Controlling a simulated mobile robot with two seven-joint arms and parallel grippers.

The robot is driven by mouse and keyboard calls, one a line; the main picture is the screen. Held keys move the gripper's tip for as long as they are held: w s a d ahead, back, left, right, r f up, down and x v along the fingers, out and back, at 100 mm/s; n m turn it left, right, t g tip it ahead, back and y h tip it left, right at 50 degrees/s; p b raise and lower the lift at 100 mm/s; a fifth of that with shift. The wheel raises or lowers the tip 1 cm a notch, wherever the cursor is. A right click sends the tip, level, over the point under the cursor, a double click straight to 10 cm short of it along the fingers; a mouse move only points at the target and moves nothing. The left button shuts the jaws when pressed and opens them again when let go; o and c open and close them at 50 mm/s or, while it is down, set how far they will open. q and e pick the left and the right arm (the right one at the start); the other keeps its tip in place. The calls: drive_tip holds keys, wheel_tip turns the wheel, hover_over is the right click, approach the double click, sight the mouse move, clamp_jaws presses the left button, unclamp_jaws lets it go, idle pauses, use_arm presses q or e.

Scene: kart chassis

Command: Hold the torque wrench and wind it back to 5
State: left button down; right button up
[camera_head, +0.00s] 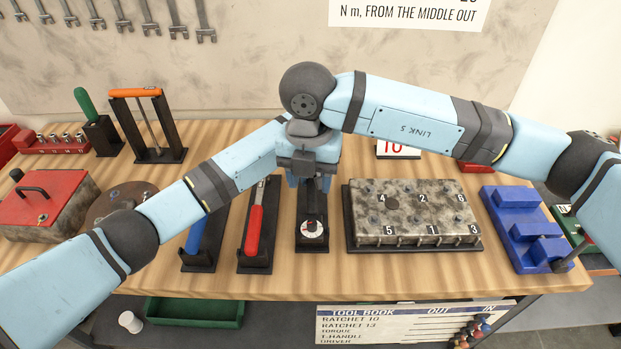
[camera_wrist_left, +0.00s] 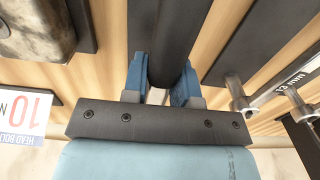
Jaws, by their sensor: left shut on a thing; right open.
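In the head view the torque wrench stands in a black holder (camera_head: 311,243), with a round white dial (camera_head: 312,231) and a small red mark at its near end. The dial is too small to read. My left gripper (camera_head: 307,185) is above the holder with its blue fingers pointing down. In the left wrist view my left gripper (camera_wrist_left: 160,93) is shut on the dark wrench shaft (camera_wrist_left: 166,40), one blue finger on each side. My right arm (camera_head: 420,115) reaches across from the right above the left wrist; its gripper is not visible.
A red-handled tool (camera_head: 254,230) and a blue-handled tool (camera_head: 196,237) stand close on the left. A numbered metal block (camera_head: 405,190) lies close on the right, with a blue holder (camera_head: 530,225) beyond it. A card reading 10 (camera_head: 393,150) stands behind.

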drive_tip(key=shift+c, duration=1.1)
drive_tip(key=s+a+g, duration=0.1)
drive_tip(key=s+a, duration=0.5)
drive_tip(key=m+t, duration=0.1)
drive_tip(key=m, duration=0.6)
approach(311, 223)
wheel_tip(311, 223, down, 9)
drive_tip(key=shift+d+f, duration=0.15)
drive_tip(key=shift+f, duration=0.05)
clamp_jaws()
